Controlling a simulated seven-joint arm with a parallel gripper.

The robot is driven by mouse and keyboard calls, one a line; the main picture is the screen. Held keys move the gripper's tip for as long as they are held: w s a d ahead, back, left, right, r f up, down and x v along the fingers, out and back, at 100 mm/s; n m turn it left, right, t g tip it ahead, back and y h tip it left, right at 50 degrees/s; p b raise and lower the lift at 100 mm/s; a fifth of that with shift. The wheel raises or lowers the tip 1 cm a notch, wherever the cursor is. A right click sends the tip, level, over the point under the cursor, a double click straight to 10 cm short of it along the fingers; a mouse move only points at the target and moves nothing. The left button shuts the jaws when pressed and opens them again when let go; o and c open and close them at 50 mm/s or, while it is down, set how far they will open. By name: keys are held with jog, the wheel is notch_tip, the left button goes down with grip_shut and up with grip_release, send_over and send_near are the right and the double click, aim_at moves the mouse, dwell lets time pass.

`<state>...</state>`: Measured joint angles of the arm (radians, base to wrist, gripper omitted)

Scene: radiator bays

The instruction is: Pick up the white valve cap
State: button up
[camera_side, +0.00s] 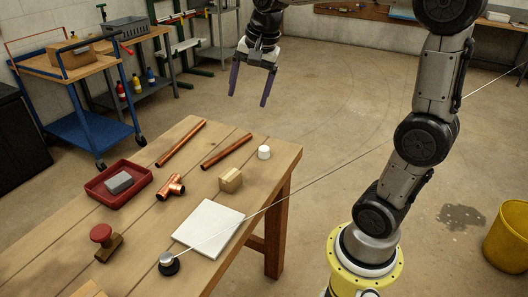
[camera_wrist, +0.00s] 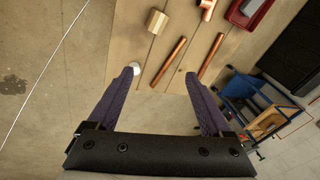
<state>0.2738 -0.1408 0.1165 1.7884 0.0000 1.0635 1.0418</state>
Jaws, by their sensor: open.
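The white valve cap (camera_side: 264,152) stands on the wooden table near its right edge, at the end of a copper pipe. In the wrist view the cap (camera_wrist: 135,67) shows at the tip of the left finger, which hides part of it. My gripper (camera_side: 248,100) is open and empty, with two purple fingers pointing down. It is in the air, well above and beyond the table's far edge. In the wrist view my gripper (camera_wrist: 162,80) has its fingers wide apart, with table and floor between them.
On the table (camera_side: 150,232) are two copper pipes (camera_side: 227,152), a copper tee (camera_side: 171,187), a small wooden block (camera_side: 230,180), a white tile (camera_side: 208,226), a red tray (camera_side: 97,190) and a red-topped stamp-like object (camera_side: 102,237). A thin line runs from a black-based knob (camera_side: 167,263) across the scene.

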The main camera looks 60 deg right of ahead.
jog(key=w+d+f+m+g, duration=0.1)
jog(key=w+d+f+m, duration=0.15)
jog(key=d+f, duration=0.2)
jog(key=w+d+f+m+g, duration=0.1)
jog(key=w+d+f+m, duration=0.15)
jog(key=d, duration=0.35)
jog(key=g+y, duration=0.1)
send_over(264, 147)
notch_tip(264, 147, down, 9)
jog(key=shift+m, duration=0.3)
jog(key=f, duration=0.6)
jog(key=shift+s+a+f, duration=0.2)
jog(key=shift+f, duration=0.15)
jog(key=shift+w+d+f, duration=0.1)
jog(key=shift+f, duration=1.4)
jog(key=shift+w+d+f, duration=0.1)
jog(key=shift+f, duration=1.4)
grip_shut()
